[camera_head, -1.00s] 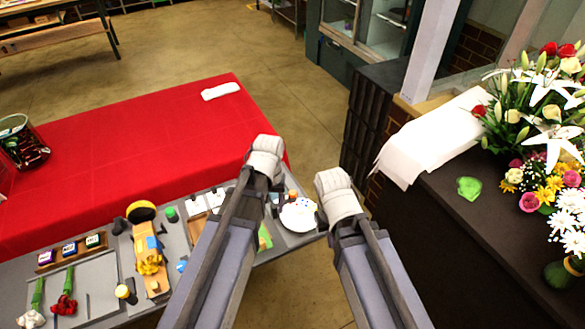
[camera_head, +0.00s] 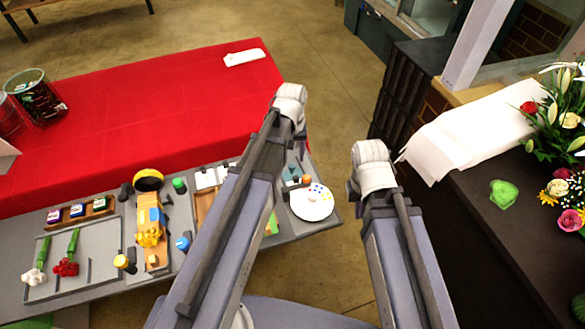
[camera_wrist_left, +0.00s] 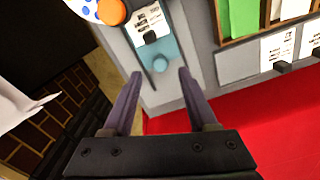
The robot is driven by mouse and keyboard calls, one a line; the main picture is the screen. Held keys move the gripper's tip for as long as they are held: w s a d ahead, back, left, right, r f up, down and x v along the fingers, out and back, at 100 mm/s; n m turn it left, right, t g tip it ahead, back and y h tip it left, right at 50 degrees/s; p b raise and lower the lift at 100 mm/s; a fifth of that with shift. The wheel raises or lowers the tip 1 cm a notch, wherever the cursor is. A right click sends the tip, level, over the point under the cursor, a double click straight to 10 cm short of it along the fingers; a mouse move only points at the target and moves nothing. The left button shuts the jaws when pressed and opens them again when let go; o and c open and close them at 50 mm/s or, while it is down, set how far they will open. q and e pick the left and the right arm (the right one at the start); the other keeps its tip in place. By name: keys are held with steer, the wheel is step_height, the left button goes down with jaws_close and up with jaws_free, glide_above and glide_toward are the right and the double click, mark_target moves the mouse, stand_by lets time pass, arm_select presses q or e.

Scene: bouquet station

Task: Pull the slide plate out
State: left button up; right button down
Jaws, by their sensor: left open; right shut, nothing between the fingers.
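A flat grey plate (camera_head: 98,268) with thin raised bars lies at the left of the grey work board in the head view, with a red and a white flower on it. I cannot tell whether this is the slide plate. In the left wrist view my left gripper (camera_wrist_left: 160,75) is open and empty, close to a teal piece (camera_wrist_left: 153,68) with a round knob and a printed card. My right arm (camera_head: 395,230) extends right of the board; its fingers do not show.
A white palette with coloured dots (camera_head: 312,203) sits at the board's right end. A yellow-orange tool (camera_head: 150,220) and small jars stand mid-board. A red cloth (camera_head: 150,115) lies behind. A dark counter (camera_head: 470,225) with flowers and white paper (camera_head: 470,135) is at right.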

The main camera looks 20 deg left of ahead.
mark_target(292, 165)
arm_select(q)
step_height(292, 165, down, 6)
steer(key=b, duration=0.5)
jaws_close()
stand_by(0.3)
stand_by(0.9)
